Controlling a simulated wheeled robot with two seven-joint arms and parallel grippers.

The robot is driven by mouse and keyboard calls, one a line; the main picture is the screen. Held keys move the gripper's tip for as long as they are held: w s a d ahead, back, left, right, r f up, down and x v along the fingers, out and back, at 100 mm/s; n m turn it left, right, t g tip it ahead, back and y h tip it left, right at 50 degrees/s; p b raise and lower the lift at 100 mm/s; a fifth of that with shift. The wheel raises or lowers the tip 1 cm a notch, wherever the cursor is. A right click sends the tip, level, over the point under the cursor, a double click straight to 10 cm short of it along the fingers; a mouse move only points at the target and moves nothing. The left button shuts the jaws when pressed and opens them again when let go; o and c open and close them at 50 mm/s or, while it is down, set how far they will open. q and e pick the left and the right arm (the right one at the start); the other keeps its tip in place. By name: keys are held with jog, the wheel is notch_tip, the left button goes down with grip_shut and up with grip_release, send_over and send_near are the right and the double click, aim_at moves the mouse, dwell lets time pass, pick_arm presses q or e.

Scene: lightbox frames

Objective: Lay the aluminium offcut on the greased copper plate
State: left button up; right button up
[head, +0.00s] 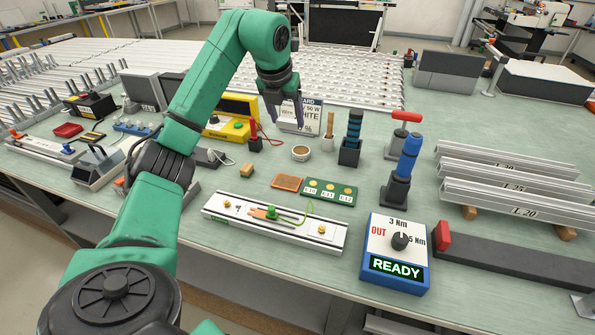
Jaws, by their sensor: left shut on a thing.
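My left gripper (284,117) hangs over the back middle of the bench in the head view, fingers pointing down, in front of a white printed card (312,114). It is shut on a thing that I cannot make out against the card. I cannot pick out the aluminium offcut with certainty. A flat copper-coloured plate (287,183) lies on the bench, nearer than the gripper. A smaller orange piece (259,212) sits on a white rail (312,231) beside a green knob. I cannot tell which of these is greased. My right gripper is not in view.
A green board (328,192) lies beside the copper-coloured plate. A small round tin (301,153) and a blue-handled tool in a stand (403,168) stand around it. A blue box reading READY (396,254) is at front right. Long profiles (515,187) lie to the right.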

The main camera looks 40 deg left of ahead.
pick_arm(q)
send_over(288, 179)
jog(key=s, duration=0.2)
notch_tip(288, 179, down, 8)
jog(key=f, duration=0.8)
jog(key=shift+w+d+f, duration=0.1)
jog(key=shift+d+f, duration=0.2)
jog(key=shift+f, duration=0.35)
jog(key=shift+w, duration=0.1)
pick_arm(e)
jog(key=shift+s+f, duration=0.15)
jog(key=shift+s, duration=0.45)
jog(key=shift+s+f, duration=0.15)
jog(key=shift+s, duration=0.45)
pick_arm(q)
jog(key=o, duration=1.3)
jog(key=shift+f, duration=0.1)
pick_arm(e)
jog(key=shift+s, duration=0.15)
pick_arm(q)
jog(key=b+v, duration=0.1)
jog(key=v, duration=1.1)
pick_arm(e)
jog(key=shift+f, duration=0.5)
